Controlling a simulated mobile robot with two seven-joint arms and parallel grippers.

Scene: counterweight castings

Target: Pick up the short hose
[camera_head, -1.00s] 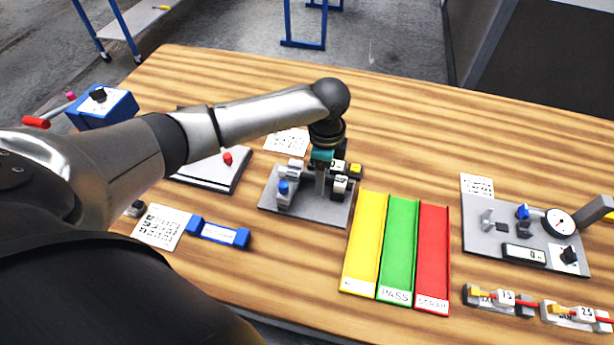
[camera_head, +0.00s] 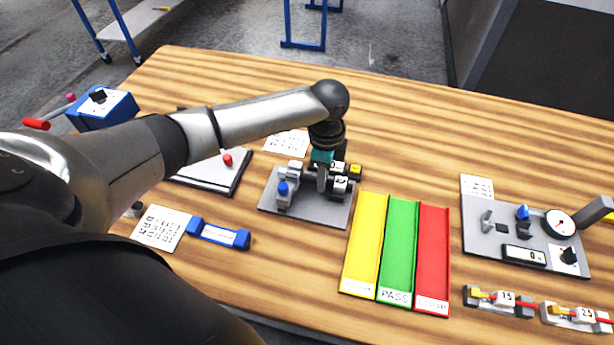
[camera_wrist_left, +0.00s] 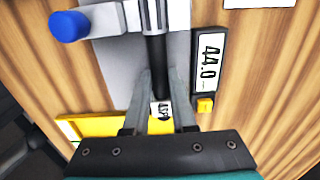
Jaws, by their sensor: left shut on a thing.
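The short hose (camera_wrist_left: 157,58) is a black cylinder in the left wrist view. Its upper end in the picture meets a light metal clamp or fitting on a grey fixture plate (camera_head: 300,212). My left gripper (camera_wrist_left: 158,78) has a finger on each side of the hose and is shut on it. In the head view my left gripper (camera_head: 322,182) points down at the right part of the fixture plate, and the hose is hidden or too small to make out there. My right gripper is not in view.
A blue-knobbed clamp (camera_head: 284,192) stands on the plate's left. A digital readout (camera_wrist_left: 208,70) with a yellow button is close beside my fingers. Yellow, green and red trays (camera_head: 398,250) lie to the right. A gauge fixture (camera_head: 490,240) is farther right. The back of the table is clear.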

